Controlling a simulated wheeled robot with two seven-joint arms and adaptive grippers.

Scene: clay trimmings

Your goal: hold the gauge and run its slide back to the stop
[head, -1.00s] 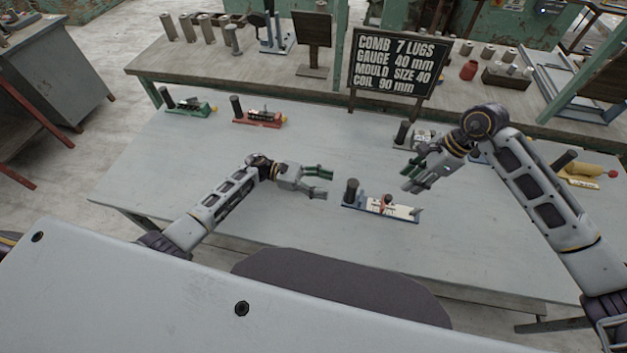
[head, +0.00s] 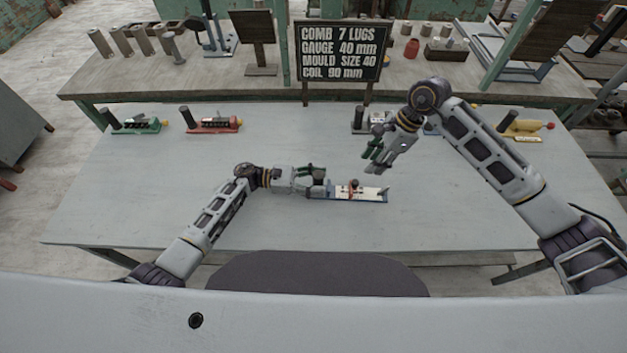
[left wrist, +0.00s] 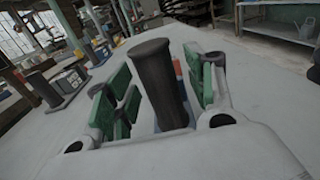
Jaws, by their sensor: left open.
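The gauge (head: 362,194) lies on the table, with a blue base, a white scale face and a small reddish slide (head: 354,185) near the middle of the face. Its dark upright handle (left wrist: 160,85) stands between the green-padded fingers of my left gripper (head: 317,181) in the left wrist view. The left gripper is open, with a gap visible on both sides of the handle.
Behind stand a green tool (head: 135,122), a red tool (head: 213,124), a grey one (head: 364,122) and a yellow one (head: 523,127), partly near my right arm. A sign (head: 338,51) reads gauge 40 mm. The table's (head: 140,195) left and front areas are clear.

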